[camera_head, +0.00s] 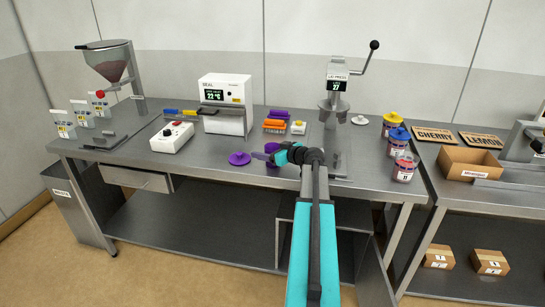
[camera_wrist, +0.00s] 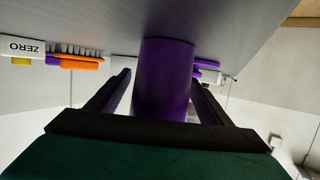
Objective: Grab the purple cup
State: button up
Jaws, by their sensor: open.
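The purple cup (camera_wrist: 165,70) stands between the two dark fingers of my gripper (camera_wrist: 160,84) in the wrist view, which is turned upside down. The fingers are open, one on each side of the cup, and I cannot tell whether either touches it. In the head view, my gripper (camera_head: 264,157) is low over the middle of the steel bench, and the purple cup (camera_head: 272,147) is partly hidden behind it. A purple lid-like disc (camera_head: 240,158) lies just left of the gripper.
Orange and purple brush-like items (camera_head: 276,121) and a small white box marked ZERO (camera_head: 298,128) lie behind. A white sealing machine (camera_head: 226,103) stands back left, and a lever press (camera_head: 337,90) back right. Capped jars (camera_head: 404,167) stand at the right.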

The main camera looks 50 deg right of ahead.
jog(key=c, duration=1.1)
jog(key=shift+c, duration=0.2)
jog(key=shift+r, duration=0.15)
notch_tip(320, 180, up, 10)
jog(key=b, duration=0.2)
dwell(0.4)
